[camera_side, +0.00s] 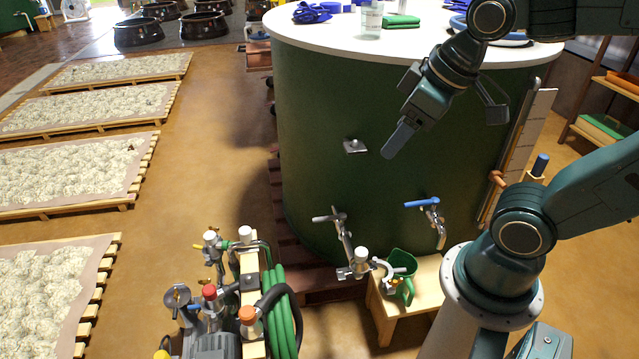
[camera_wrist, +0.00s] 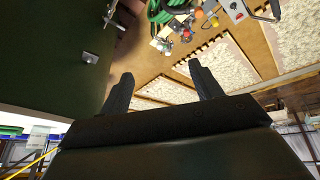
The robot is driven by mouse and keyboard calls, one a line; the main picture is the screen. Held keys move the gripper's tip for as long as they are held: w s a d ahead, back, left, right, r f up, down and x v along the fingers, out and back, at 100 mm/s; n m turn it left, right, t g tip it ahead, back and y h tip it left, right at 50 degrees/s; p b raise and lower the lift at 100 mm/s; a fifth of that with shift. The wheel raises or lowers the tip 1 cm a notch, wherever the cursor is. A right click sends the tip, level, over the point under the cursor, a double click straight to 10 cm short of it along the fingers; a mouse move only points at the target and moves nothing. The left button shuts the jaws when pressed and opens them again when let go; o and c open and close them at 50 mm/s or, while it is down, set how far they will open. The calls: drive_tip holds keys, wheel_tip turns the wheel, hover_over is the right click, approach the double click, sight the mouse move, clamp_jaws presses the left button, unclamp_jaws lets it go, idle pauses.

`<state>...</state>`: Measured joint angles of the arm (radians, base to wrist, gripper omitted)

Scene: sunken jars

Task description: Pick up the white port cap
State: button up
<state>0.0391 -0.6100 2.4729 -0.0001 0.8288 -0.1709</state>
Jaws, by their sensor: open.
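Several white caps show in the side view. One white cap (camera_side: 245,233) and another white cap (camera_side: 210,237) top the pipework of the pump cart, and a third white cap (camera_side: 361,254) sits on the tank's lower left valve. I cannot tell which is the port cap. My gripper (camera_side: 400,140) is up in front of the green tank wall, well above and right of these caps. In the wrist view my gripper (camera_wrist: 160,71) has its two fingers apart with nothing between them. The caps are too small to tell apart there.
The green tank (camera_side: 310,120) has a white top with cloths and a jar. A red cap (camera_side: 209,292), an orange cap (camera_side: 247,315) and a green hose (camera_side: 281,310) are on the pump cart. A green jug (camera_side: 402,262) stands on a wooden stool.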

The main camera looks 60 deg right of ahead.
drive_tip(key=w+d+f+n+g, duration=0.1)
drive_tip(key=w+d+f+n, duration=0.3)
drive_tip(key=w, duration=0.4)
drive_tip(key=n+g, duration=0.4)
drive_tip(key=n, duration=0.8)
hover_over(362, 251)
wheel_tip(362, 251, down, 34)
drive_tip(key=shift+a+f, duration=0.2)
drive_tip(key=shift+f, duration=0.1)
drive_tip(key=shift+f, duration=4.2)
drive_tip(key=shift+d+f, duration=0.15)
drive_tip(key=shift+f, duration=2.45)
